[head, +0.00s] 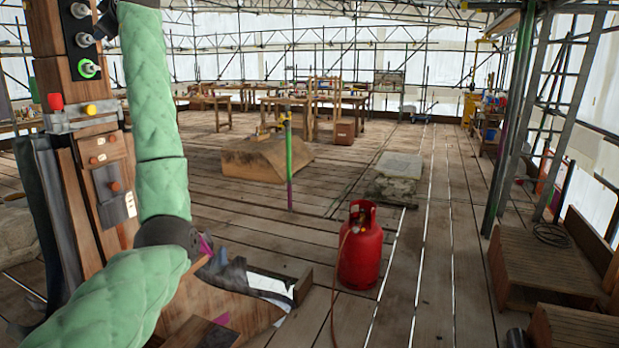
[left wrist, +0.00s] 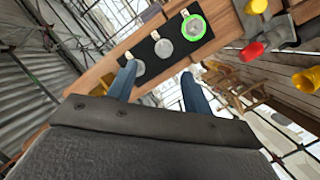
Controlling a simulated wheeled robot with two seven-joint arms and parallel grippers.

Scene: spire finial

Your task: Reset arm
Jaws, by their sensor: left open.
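My left arm in its green padded sleeve rises at the left of the head view, and its upper end leaves the top edge. My left gripper (left wrist: 158,82) shows in the left wrist view as two blue fingers, apart and with nothing between them. Beyond the fingers is a wooden post (head: 47,35) with a black panel (left wrist: 148,50) carrying several round silver fittings. The fitting with a bright green ring (head: 89,69) also shows in the left wrist view (left wrist: 194,27). My right gripper is not in view.
A red knob (head: 56,101) and a yellow knob (head: 90,109) sit below the panel. A red gas cylinder (head: 361,250) with a hose stands on the plank floor. Wooden steps (head: 540,265) and scaffold poles are at the right. The floor between is mostly clear.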

